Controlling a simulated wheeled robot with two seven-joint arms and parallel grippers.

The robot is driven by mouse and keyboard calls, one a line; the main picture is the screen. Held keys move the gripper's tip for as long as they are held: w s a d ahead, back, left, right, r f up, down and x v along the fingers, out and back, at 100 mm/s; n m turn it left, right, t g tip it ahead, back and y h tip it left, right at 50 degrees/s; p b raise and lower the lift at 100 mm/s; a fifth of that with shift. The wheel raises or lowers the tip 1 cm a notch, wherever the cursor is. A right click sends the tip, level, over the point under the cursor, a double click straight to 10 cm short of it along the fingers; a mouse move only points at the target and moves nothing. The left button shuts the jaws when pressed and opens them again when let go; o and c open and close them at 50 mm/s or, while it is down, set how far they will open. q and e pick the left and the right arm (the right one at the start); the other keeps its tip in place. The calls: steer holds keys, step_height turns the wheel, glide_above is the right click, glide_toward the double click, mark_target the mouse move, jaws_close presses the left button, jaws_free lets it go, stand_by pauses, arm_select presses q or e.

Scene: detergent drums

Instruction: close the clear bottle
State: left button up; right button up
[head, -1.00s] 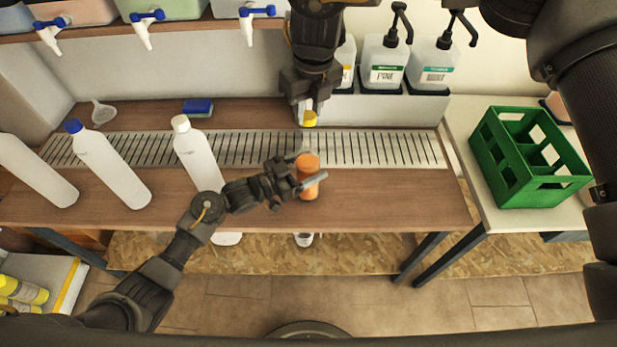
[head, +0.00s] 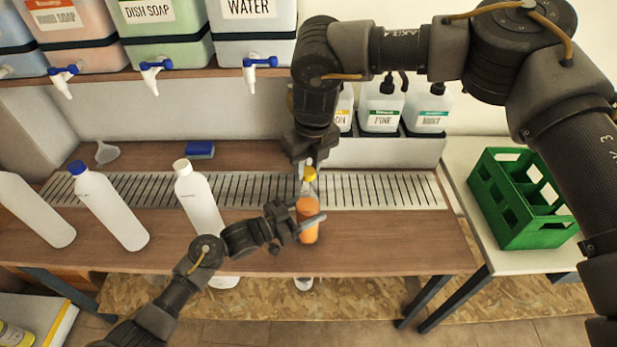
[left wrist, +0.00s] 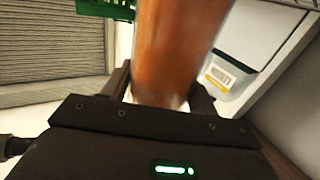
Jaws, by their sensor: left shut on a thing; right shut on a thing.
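The clear bottle (head: 307,236) holds orange liquid and stands upright near the front of the wooden bench. My left gripper (head: 306,222) is shut around its body from the left. In the left wrist view the orange body (left wrist: 172,60) fills the space between the fingers. My right gripper (head: 305,168) points down above the bottle, shut on a yellow cap (head: 309,175). The cap is in line with the bottle's neck, at its top. I cannot tell whether it touches the mouth or is seated.
A slotted metal strip (head: 252,190) crosses the bench. A blue sponge (head: 200,150) lies behind. A green crate (head: 520,235) is on the right table; pump bottles (head: 381,108) stand at the back.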

steer(key=shift+f, duration=0.8)
steer(key=shift+f, duration=0.1)
steer(key=shift+f, duration=0.8)
steer(key=shift+f, duration=0.5)
